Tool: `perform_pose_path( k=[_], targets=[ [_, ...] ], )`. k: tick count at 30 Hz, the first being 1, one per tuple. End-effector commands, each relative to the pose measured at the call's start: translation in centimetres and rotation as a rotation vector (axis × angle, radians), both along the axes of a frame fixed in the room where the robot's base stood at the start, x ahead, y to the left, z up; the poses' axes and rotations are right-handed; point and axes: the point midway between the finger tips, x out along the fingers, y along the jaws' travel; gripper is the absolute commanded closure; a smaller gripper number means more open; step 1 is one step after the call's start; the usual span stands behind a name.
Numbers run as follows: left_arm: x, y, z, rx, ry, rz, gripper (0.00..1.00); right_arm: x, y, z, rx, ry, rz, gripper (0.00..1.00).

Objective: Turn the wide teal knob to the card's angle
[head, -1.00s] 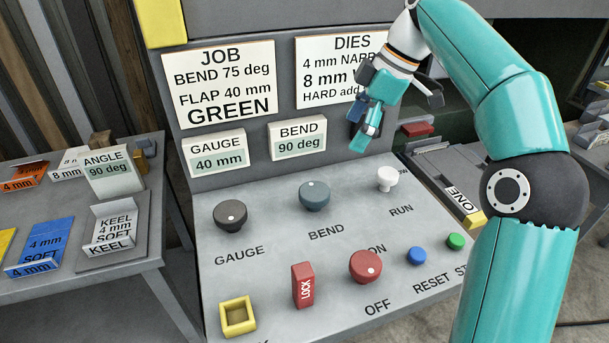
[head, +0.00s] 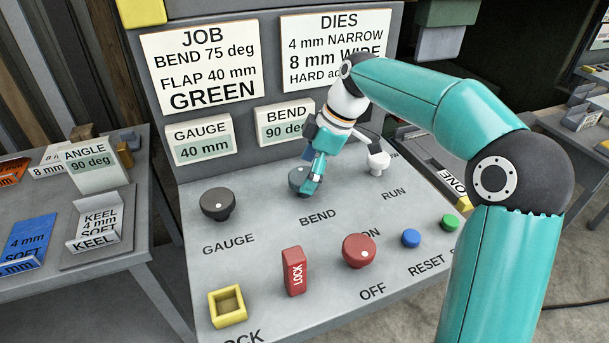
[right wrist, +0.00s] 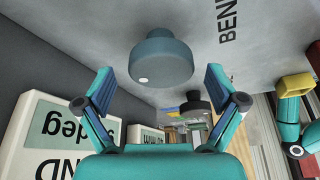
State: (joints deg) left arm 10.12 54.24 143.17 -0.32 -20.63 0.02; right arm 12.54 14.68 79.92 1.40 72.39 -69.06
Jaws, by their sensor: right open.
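The wide teal knob (head: 296,177) sits on the sloping panel above the word BEND, partly hidden behind my right gripper (head: 313,186). In the right wrist view the knob (right wrist: 165,58) stands between and just beyond the open fingers of the right gripper (right wrist: 159,75), with gaps on both sides. A white dot shows on its rim. The JOB card (head: 203,65) reads BEND 75 deg, FLAP 40 mm, GREEN. The BEND display (head: 285,124) reads 90 deg, partly covered by my arm. My left gripper is not seen.
A dark GAUGE knob (head: 217,204) is left of the teal knob and a white RUN knob (head: 379,161) right. A side table (head: 130,225) holds an ANGLE sign (head: 89,165).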

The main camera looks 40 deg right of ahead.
Motion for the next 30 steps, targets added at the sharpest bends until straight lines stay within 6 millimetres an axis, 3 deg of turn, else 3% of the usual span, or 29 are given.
perform_pose_path(
  k=[13, 23, 24, 30],
  targets=[
    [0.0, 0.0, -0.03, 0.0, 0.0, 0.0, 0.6, 0.21, 0.29, -0.99, 0.0, 0.0, -0.001, 0.06],
    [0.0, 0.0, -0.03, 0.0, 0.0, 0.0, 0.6, 0.22, 0.27, -0.97, -0.001, -0.001, -0.002, 0.61],
    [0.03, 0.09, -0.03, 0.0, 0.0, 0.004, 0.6, 0.3, 1.06, -0.93, 0.0, -0.002, 0.006, 0.65],
    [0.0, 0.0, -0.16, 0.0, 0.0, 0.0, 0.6, 0.36, 0.54, -0.99, 0.0, -0.002, -0.01, 0.65]
  ],
)
